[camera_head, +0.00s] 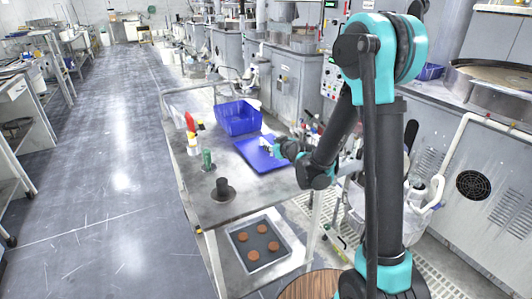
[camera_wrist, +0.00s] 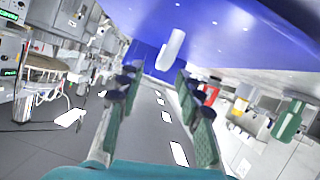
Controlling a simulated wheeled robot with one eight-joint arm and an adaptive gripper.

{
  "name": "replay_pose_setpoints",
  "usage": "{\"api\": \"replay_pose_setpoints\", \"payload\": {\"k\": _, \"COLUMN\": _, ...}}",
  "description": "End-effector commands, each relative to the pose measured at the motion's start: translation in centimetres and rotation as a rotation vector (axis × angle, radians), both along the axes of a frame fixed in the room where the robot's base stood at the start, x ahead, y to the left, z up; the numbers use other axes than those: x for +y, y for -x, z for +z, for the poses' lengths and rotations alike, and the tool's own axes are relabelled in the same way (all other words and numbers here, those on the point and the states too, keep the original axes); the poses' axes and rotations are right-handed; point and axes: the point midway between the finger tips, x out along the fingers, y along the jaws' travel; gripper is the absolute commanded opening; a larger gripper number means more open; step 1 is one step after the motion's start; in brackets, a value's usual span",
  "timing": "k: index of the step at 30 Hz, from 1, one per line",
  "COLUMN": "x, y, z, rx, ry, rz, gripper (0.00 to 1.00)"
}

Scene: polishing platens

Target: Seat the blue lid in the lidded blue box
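The blue lid (camera_head: 252,160) lies flat on the cart top, just in front of the open blue box (camera_head: 238,118). In the wrist view, which looks upside down, the lid (camera_wrist: 260,32) fills the upper right and its white upright handle (camera_wrist: 171,48) stands just beyond the fingertips. The darker blue box (camera_wrist: 149,54) shows behind it. My gripper (camera_head: 278,149) is low over the right part of the lid, pointing left. Its fingers (camera_wrist: 155,84) are apart with nothing between them. Whether a finger touches the handle cannot be told.
Red, yellow and white bottles (camera_head: 191,123) and a green bottle (camera_head: 207,159) stand on the cart's left side. A black stepped cylinder (camera_head: 223,190) is near the front. A tray (camera_head: 236,268) with several brown discs is on the lower shelf.

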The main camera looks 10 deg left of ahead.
Motion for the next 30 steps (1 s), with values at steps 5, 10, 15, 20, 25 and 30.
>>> {"api": "replay_pose_setpoints", "payload": {"k": 5, "x": 0.5, "y": -0.8, "z": -0.4, "rx": 0.0, "ry": 0.0, "rz": 0.0, "gripper": 0.36}}
{"api": "replay_pose_setpoints", "payload": {"k": 10, "x": 1.4, "y": -2.1, "z": -1.0, "rx": 0.0, "ry": 0.001, "rz": 0.001, "gripper": 0.36}}
{"api": "replay_pose_setpoints", "payload": {"k": 15, "x": 2.5, "y": -4.0, "z": -1.8, "rx": 0.0, "ry": 0.0, "rz": 0.0, "gripper": 0.36}}
{"api": "replay_pose_setpoints", "payload": {"k": 20, "x": 3.0, "y": -4.8, "z": -2.2, "rx": 0.0, "ry": 0.0, "rz": 0.0, "gripper": 0.36}}
{"api": "replay_pose_setpoints", "payload": {"k": 25, "x": 3.0, "y": -4.9, "z": -2.3, "rx": 0.0, "ry": 0.0, "rz": 0.0, "gripper": 0.36}}
{"api": "replay_pose_setpoints", "payload": {"k": 30, "x": 3.0, "y": -4.9, "z": -2.3, "rx": 0.0, "ry": 0.0, "rz": 0.0, "gripper": 0.22}}
